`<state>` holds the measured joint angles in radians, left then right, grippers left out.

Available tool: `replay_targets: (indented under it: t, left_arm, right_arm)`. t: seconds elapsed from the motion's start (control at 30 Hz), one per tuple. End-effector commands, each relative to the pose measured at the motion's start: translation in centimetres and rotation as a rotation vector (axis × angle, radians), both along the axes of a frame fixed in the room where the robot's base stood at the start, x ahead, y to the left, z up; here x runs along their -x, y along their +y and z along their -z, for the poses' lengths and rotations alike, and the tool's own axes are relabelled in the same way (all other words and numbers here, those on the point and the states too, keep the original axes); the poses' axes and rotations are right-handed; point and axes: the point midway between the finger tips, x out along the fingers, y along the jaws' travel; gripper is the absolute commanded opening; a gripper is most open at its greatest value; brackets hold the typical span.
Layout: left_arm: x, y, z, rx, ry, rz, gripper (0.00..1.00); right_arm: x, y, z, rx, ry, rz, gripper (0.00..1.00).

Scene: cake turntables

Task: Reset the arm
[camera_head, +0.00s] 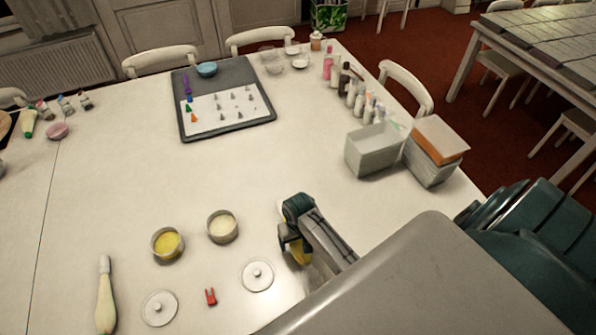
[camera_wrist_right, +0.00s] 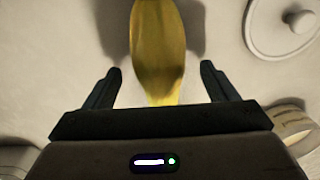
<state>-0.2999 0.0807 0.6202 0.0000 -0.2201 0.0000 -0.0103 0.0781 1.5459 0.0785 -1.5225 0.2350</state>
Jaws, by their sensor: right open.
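My right gripper (camera_head: 292,240) is low over the front middle of the white table in the head view. In the right wrist view my right gripper (camera_wrist_right: 160,82) is open, its two dark fingers apart. A yellow bag-like item (camera_wrist_right: 158,45), perhaps a piping bag, lies beyond and between the fingers, with gaps on both sides and its narrow end toward the palm. In the head view the yellow item (camera_head: 300,254) is mostly hidden by my right arm. My left gripper is not in view.
Left of the right gripper stand a pot of white (camera_head: 222,227) and a pot of yellow (camera_head: 167,244). Lids (camera_head: 257,276) (camera_head: 159,308), a red clip (camera_head: 210,297) and a pale piping bag (camera_head: 105,300) lie nearby. Grey bins (camera_head: 373,150) (camera_head: 430,170) stand right. The table's middle is clear.

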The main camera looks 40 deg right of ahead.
Motion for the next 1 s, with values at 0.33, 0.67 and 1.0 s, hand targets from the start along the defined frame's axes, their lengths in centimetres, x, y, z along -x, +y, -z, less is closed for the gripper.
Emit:
replay_targets:
  t: [0.33,0.67,1.0]
  left_arm:
    - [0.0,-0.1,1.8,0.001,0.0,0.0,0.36]
    - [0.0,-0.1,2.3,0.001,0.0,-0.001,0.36]
    - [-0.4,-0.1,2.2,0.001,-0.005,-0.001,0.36]
  right_arm:
    - [0.0,-0.1,-6.5,0.002,-0.006,0.0,0.79]
    - [0.1,0.0,-9.5,-0.001,-0.002,0.0,0.79]
    - [0.2,0.0,-9.5,0.0,-0.001,0.0,0.79]
